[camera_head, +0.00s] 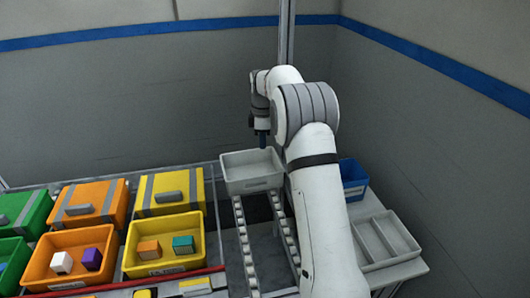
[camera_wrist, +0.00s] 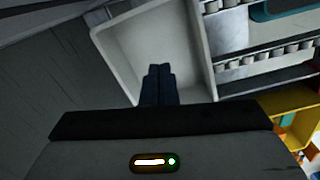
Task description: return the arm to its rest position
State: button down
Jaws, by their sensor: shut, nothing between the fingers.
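My white arm rises at the right of the middle in the head view, bent over at the top. My gripper (camera_head: 262,139) points down just above the white tray (camera_head: 252,184), which stands at the far end of the roller track. In the wrist view my gripper's dark fingers (camera_wrist: 158,72) are together with nothing between them. The tray (camera_wrist: 115,45) shows behind the fingers there, and the part of it that I see is empty. The head view does not show clearly how far the fingertips are from the tray.
The roller track (camera_head: 240,238) runs toward me from the tray. At left are an orange bin (camera_head: 75,281) and a yellow bin (camera_head: 163,268) with small blocks. A blue bin (camera_head: 353,187) and a divided grey tray (camera_head: 402,255) stand right of my arm. Walls close off the back.

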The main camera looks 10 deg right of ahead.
jog(key=s+a+r+m+t+p, duration=0.1)
jog(key=s+r+m, duration=0.4)
jog(key=s, duration=0.5)
jog(key=s+a+r+m+p, duration=0.1)
jog(key=s+r+m, duration=0.2)
jog(key=s+r, duration=0.55)
jog(key=s+f+m, duration=0.2)
jog(key=s+m, duration=0.1)
jog(key=s, duration=0.8)
jog(key=s+f+m+t+p, duration=0.1)
jog(key=s+m, duration=0.3)
jog(key=s, duration=0.7)
jog(key=shift+s+a+f+t, duration=0.2)
jog(key=shift+s+f+t, duration=0.15)
jog(key=shift+f, duration=0.1)
jog(key=shift+s, duration=0.1)
